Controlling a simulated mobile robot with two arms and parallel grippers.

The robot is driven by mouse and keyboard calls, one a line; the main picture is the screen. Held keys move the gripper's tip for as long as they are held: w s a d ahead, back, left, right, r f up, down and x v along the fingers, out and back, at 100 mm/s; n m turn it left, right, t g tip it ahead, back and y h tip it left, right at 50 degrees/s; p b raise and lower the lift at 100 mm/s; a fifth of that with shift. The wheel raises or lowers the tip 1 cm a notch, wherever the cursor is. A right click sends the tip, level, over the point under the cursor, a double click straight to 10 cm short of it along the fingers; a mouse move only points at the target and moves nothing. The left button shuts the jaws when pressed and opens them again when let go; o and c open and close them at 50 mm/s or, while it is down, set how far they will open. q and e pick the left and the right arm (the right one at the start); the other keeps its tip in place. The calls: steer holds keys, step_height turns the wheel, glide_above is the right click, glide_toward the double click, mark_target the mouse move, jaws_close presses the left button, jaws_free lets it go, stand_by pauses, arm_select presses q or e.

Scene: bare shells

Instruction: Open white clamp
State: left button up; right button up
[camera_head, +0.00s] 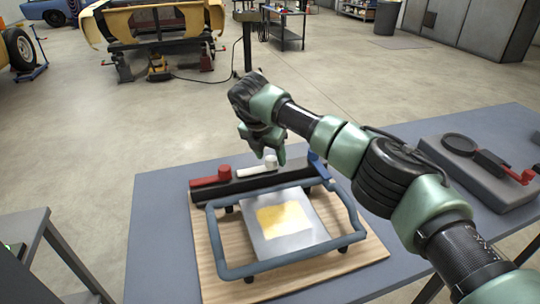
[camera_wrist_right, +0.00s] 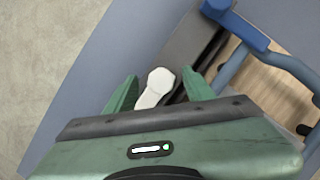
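The white clamp (camera_head: 255,169) lies along the dark bar of the fixture, between a red clamp and a blue clamp, with its round knob end toward the blue one. My right gripper (camera_head: 269,152) is just above that knob end, pointing down. In the right wrist view the white clamp (camera_wrist_right: 158,83) shows between the two spread green fingers of my right gripper (camera_wrist_right: 160,76). The fingers are apart, with a gap on each side of the clamp. Part of the clamp is hidden behind the gripper body there. My left gripper is not in view.
The red clamp (camera_head: 209,179) and the blue clamp (camera_head: 318,166) flank the white one on the dark bar (camera_head: 235,187). A blue-grey tube frame (camera_head: 222,252) surrounds a metal plate with a yellow patch (camera_head: 283,217). Another fixture (camera_head: 478,172) stands on the table at right.

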steer(key=b+v, duration=0.1)
steer(key=v, duration=0.6)
steer(key=shift+r, duration=0.4)
steer(key=shift+s, duration=0.1)
